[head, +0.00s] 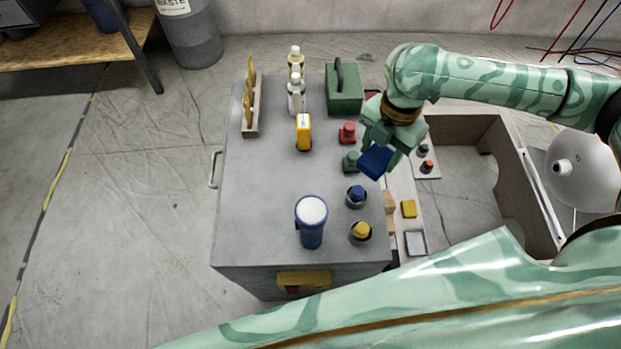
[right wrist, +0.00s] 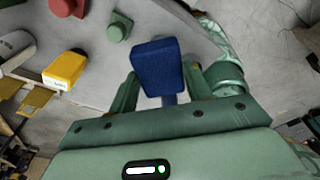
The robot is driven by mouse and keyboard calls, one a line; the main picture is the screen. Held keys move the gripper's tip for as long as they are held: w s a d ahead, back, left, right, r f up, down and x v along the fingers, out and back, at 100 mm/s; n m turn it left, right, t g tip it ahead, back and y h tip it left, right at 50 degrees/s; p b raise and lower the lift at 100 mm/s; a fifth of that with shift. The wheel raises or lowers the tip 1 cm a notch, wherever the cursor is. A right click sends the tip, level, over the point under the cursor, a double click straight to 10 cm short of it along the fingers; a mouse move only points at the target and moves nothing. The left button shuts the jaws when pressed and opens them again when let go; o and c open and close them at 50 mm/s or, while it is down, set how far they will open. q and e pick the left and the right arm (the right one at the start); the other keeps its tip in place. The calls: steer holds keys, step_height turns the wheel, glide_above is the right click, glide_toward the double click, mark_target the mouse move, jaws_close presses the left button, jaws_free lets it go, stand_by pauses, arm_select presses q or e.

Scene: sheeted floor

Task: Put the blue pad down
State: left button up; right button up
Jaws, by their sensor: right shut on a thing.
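The blue pad (head: 375,162) is a dark blue block with rounded edges. It is held in my right gripper (head: 390,146), over the right edge of the grey cabinet top (head: 265,205). The right wrist view shows the pad (right wrist: 157,62) at the fingertips of the right gripper (right wrist: 160,88), with one green finger on each side. The pad looks raised off the surface; its exact height is hard to tell. My left gripper is not in view.
Red (head: 347,132), green (head: 351,161), blue (head: 356,197) and yellow (head: 360,232) knobs line the cabinet's right side. A yellow pad (head: 409,209) and a grey square (head: 415,242) lie beyond. A white-topped blue canister (head: 311,222) stands front. The left-middle top is clear.

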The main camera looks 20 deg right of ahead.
steer(key=w+a+f+b, duration=0.2)
steer(key=a, duration=0.1)
steer(key=w+a+f+b, duration=0.2)
steer(key=a+f, duration=0.1)
steer(key=a, duration=0.1)
steer(key=w+a+f+b, duration=0.2)
steer(key=a+f, duration=0.1)
steer(key=shift+a+f, duration=0.2)
steer(key=shift+w+a+f+b, duration=0.35)
steer(key=shift+a+f+b, duration=0.05)
steer(key=shift+b, duration=0.05)
steer(key=shift+a+f, duration=0.25)
step_height(320, 180, down, 4)
steer(key=b, duration=0.3)
steer(key=shift+w+r, duration=0.15)
steer(key=shift+r, duration=0.3)
steer(key=shift+c, duration=0.3)
steer(key=o, duration=0.9)
steer(key=shift+f, duration=0.15)
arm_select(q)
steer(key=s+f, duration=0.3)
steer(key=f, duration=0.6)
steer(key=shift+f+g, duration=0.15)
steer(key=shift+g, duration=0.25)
arm_select(e)
steer(key=shift+o, duration=0.2)
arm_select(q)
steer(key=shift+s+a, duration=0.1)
